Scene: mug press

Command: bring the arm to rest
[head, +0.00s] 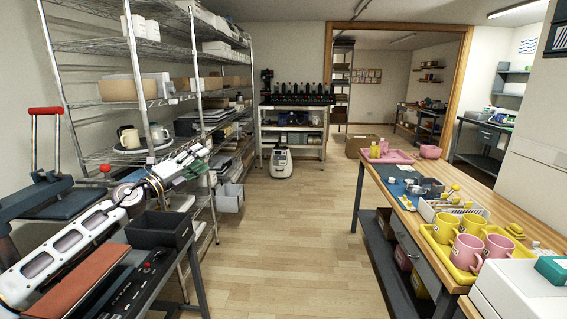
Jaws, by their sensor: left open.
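My left arm comes in from the lower left. My left gripper (203,157) is open and empty, in front of the wire shelf rack and above the black bin. It points up and to the right, and nothing is between its fingers. A mug press with a red handle (45,111) stands at the far left, partly behind my arm. My right gripper is not in view.
A black bin (160,231) and a control panel lie below my arm. The wire rack (100,46) stands close behind, with mugs on a tray. A wooden table (400,207) at right holds yellow and pink mugs (466,251). The floor between is clear.

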